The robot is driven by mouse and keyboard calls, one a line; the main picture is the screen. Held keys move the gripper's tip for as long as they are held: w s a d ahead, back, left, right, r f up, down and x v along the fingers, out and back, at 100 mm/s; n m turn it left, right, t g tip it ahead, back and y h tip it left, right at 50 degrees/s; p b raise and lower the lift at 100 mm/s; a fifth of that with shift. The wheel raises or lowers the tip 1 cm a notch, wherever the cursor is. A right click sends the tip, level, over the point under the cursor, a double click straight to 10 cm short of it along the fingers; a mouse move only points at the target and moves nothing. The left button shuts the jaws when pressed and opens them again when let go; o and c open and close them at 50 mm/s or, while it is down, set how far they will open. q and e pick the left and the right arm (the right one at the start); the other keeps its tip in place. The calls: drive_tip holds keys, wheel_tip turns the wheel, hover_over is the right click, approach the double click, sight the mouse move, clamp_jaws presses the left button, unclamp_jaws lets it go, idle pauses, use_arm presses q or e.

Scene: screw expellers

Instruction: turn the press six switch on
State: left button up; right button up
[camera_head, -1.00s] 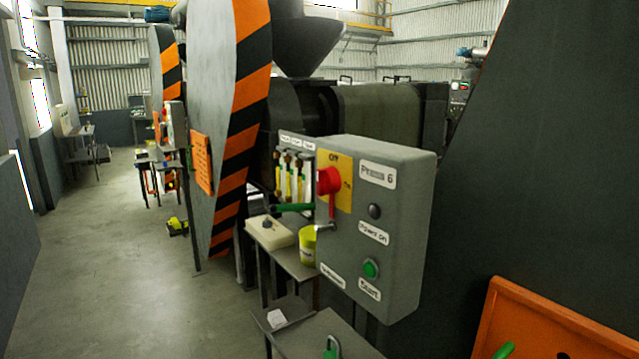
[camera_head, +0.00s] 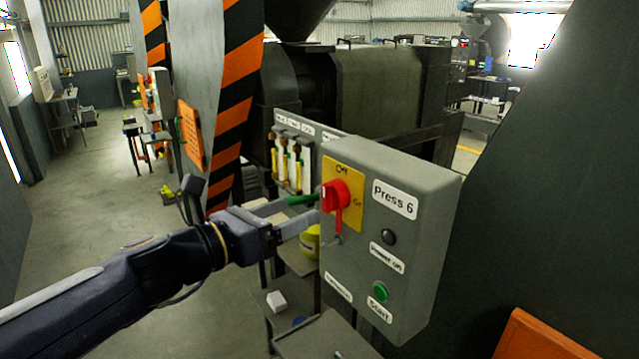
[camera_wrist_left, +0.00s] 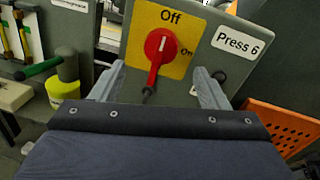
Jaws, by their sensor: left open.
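The press six switch is a red rotary knob (camera_head: 336,197) with a red lever hanging down, on a yellow plate (camera_head: 354,211) marked Off at the top and On at the right. Its white mark points up to Off in the left wrist view (camera_wrist_left: 160,44). It sits on a grey control box (camera_head: 415,260) labelled Press 6. My left gripper (camera_head: 312,213) is open, just left of and in front of the switch. In the left wrist view its fingers (camera_wrist_left: 158,70) stand on either side of the lower lever. I cannot tell whether they touch it. My right gripper is not in view.
The box also has a dark lamp (camera_head: 389,237) and a green start button (camera_head: 379,291). A green handle (camera_head: 302,200) and a yellow cup (camera_head: 309,243) are close to my left gripper. An orange panel (camera_head: 545,340) stands at the lower right. The floor at left is open.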

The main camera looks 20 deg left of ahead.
sight(325, 201)
use_arm(q)
drive_tip(key=x, duration=0.7)
drive_tip(key=shift+w+d, duration=0.15)
drive_tip(key=shift+d, duration=0.1)
drive_tip(key=c, duration=1)
drive_tip(key=shift+f+m+b, duration=0.15)
drive_tip(key=shift+m+b, duration=0.55)
drive_tip(key=shift+b, duration=0.35)
drive_tip(key=m+b, duration=0.6)
drive_tip(key=m+h+b, duration=0.1)
drive_tip(key=m+b, duration=0.5)
drive_tip(key=shift+f, duration=0.2)
drive_tip(key=m+b, duration=0.3)
drive_tip(key=m, duration=0.1)
drive_tip(key=shift+h, duration=0.3)
drive_tip(key=shift+r+m+b, duration=0.15)
drive_tip(key=shift+m+b, duration=0.3)
drive_tip(key=shift+m, duration=0.35)
